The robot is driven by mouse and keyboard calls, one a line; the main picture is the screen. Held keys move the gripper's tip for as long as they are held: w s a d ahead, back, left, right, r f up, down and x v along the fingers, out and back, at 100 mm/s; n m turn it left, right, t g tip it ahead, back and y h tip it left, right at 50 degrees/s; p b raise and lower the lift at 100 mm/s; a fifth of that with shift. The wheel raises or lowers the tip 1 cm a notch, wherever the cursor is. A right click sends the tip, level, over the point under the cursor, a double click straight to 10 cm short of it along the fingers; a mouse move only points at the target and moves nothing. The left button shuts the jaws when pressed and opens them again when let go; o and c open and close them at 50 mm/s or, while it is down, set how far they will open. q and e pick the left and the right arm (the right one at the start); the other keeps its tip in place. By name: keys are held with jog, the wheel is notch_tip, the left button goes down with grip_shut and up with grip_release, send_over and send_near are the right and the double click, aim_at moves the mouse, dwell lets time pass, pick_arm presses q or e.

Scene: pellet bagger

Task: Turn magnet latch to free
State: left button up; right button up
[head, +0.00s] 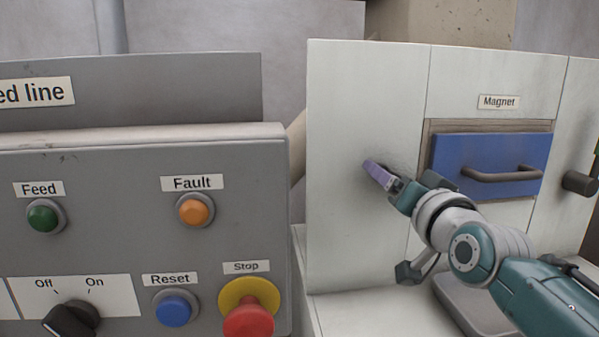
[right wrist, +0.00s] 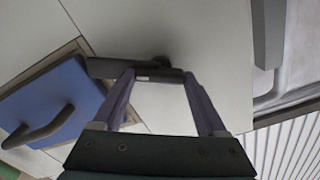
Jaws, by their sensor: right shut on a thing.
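The magnet latch (right wrist: 108,68) is a dark bar on a round pivot, seen in the right wrist view. It lies roughly crosswise in that picture, its left end by the corner of the blue drawer's frame. My right gripper (right wrist: 158,77) has its two purple fingers on the bar near the pivot and is shut on it. In the head view my right gripper (head: 379,174) is against the pale panel, left of the blue drawer (head: 450,158), and hides the latch. The drawer sits in its opening under the "Magnet" label (head: 498,102). My left gripper is not in view.
A grey control panel (head: 120,230) fills the left of the head view, with a red stop button (head: 248,318) near my right arm's side. A dark cylindrical knob (head: 579,182) sticks out right of the drawer. The drawer has a bar handle (head: 505,175).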

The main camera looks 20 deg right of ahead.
jog(key=m, duration=1.2)
jog(key=shift+d+f, duration=0.1)
jog(key=shift+f, duration=0.05)
jog(key=shift+m, duration=0.3)
jog(key=o, duration=1.3)
jog(key=shift+s, duration=0.1)
